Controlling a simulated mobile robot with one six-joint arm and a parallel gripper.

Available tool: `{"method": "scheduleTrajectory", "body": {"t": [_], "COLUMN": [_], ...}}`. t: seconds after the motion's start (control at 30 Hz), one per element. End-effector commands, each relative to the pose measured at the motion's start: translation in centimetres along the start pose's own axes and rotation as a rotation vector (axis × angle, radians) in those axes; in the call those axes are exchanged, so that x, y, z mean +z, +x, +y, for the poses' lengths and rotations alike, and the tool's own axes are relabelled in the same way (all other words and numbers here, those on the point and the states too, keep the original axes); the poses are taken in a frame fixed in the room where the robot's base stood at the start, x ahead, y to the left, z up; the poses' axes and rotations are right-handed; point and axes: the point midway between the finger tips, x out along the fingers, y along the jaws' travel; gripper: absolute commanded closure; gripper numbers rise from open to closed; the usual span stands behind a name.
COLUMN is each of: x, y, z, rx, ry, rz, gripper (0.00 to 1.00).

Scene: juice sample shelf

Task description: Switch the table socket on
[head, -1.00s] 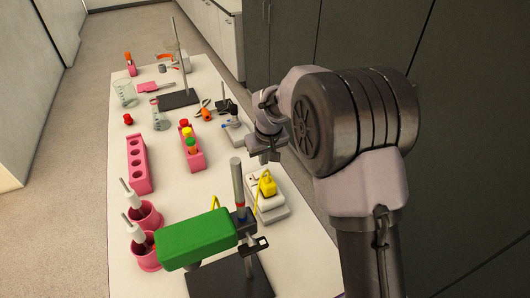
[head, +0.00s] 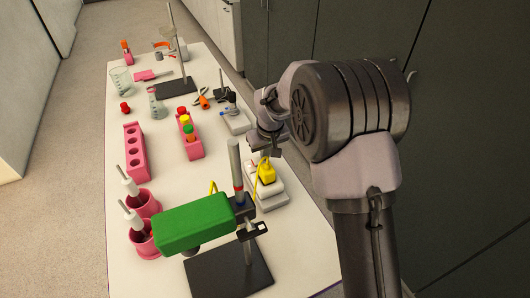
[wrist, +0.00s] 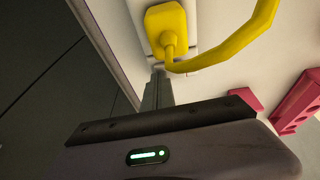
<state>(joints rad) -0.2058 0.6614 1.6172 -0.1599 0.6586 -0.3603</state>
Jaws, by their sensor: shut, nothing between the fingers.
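The table socket (head: 272,201) is a white block at the table's right side, with a yellow plug (head: 266,171) and its yellow cord on it. In the wrist view the yellow plug (wrist: 166,24) sits at the top middle, with part of the white socket (wrist: 150,32) behind it. My gripper (head: 267,152) is at the far end of the socket in the head view. In the wrist view its fingers (wrist: 158,84) are together and empty, their tips close to the socket's end just below the plug. The switch is not clearly visible, and I cannot tell whether the fingers touch it.
A stand with a green block (head: 195,224) is in front of the socket. Pink racks (head: 136,151) and pink cups with white-handled tools (head: 143,203) are to the left. A small white device (head: 236,122) lies beyond my gripper. Dark cabinets line the right.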

Motion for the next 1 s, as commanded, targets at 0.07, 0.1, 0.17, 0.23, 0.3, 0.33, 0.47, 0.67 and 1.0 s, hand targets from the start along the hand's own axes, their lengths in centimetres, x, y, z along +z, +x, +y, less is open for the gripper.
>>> {"method": "scheduleTrajectory", "body": {"t": [0.07, 0.1, 0.17, 0.23, 0.3, 0.33, 0.47, 0.67, 1.0], "x": [0.1, 0.1, 0.1, 0.1, 0.0, 0.0, 0.0, -0.1, -1.2], "y": [0.1, 0.0, -0.1, -0.2, -0.4, -0.4, -0.5, -0.7, -7.5], "z": [-0.2, -0.4, -0.7, -1.1, -1.4, -1.5, -1.5, -1.5, -0.4], "rx": [-0.001, -0.001, -0.002, -0.002, -0.002, -0.002, -0.001, -0.001, 0.000], "ry": [0.000, 0.000, 0.001, 0.001, 0.000, 0.000, 0.001, 0.001, 0.004], "rz": [-0.004, -0.005, -0.005, -0.005, -0.004, -0.004, -0.003, -0.002, 0.000], "gripper": [1.00, 1.00, 1.00, 1.00, 1.00, 1.00, 1.00, 1.00, 1.00]}}
